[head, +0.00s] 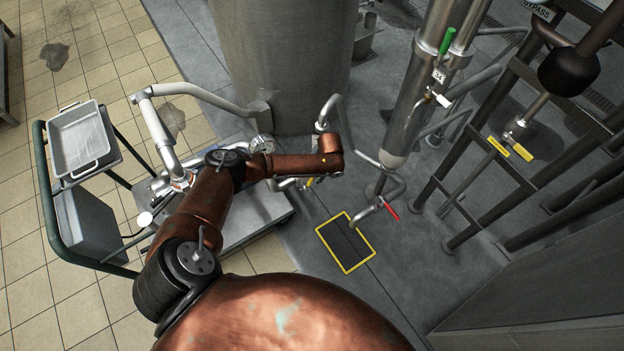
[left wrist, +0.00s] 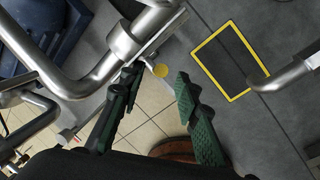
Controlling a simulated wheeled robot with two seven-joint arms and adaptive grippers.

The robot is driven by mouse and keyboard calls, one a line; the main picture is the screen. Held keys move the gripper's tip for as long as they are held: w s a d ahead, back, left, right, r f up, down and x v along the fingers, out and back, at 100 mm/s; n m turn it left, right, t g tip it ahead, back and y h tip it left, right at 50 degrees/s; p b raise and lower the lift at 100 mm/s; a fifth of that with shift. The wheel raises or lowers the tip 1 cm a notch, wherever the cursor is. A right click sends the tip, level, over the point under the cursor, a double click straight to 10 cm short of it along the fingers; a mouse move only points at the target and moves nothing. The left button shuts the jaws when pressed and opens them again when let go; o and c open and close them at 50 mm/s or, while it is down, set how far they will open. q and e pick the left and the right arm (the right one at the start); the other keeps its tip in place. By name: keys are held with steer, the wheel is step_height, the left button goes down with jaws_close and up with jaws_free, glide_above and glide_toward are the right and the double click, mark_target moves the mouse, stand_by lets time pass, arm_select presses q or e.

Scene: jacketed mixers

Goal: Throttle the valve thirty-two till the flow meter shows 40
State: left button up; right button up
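A green-handled valve (head: 447,41) sits on the steel column at the upper right. A small white tag (head: 438,76) beside it bears a number too small to read surely; it may be 32. A round dial gauge (head: 262,144) stands beside the left arm; its reading is not legible, and I cannot tell whether it is the flow meter. My left gripper (left wrist: 157,80) is open, its green fingers on either side of a yellow round piece (left wrist: 160,70) by a steel pipe; contact is unclear. In the head view the arm mostly hides this gripper. My right gripper is not in view.
A green-framed cart (head: 47,205) with a metal tray (head: 82,140) stands at left. A red-handled pipe end (head: 391,210) is near a yellow-edged floor plate (head: 345,243). Yellow handles (head: 523,151) sit among dark frames at right. A large steel tank (head: 282,60) stands behind.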

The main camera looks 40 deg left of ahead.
arm_select(q)
steer(key=v, duration=0.7)
steer(key=shift+r, duration=0.3)
steer(key=s+f+n+t+h+p, duration=0.15)
steer(key=s+f+n+p, duration=0.35)
steer(key=f+n, duration=0.65)
steer(key=s+a+f+n+p, duration=0.2)
steer(key=s+f+n, duration=0.6)
steer(key=s+f, duration=0.55)
steer(key=s+d+f+n+p, duration=0.1)
steer(key=s+n, duration=0.3)
steer(key=s, duration=1)
steer(key=s+d+f+n+p, duration=0.2)
steer(key=s+f+n, duration=0.2)
steer(key=s, duration=1.1)
steer(key=s+d+f+n+h+p, duration=0.1)
steer(key=s+n, duration=0.4)
steer(key=s, duration=0.9)
step_height(320, 180, down, 2)
steer(key=shift+s+d+f+g+p, duration=0.1)
steer(key=shift+s+d+g+p, duration=0.3)
steer(key=shift+d, duration=0.35)
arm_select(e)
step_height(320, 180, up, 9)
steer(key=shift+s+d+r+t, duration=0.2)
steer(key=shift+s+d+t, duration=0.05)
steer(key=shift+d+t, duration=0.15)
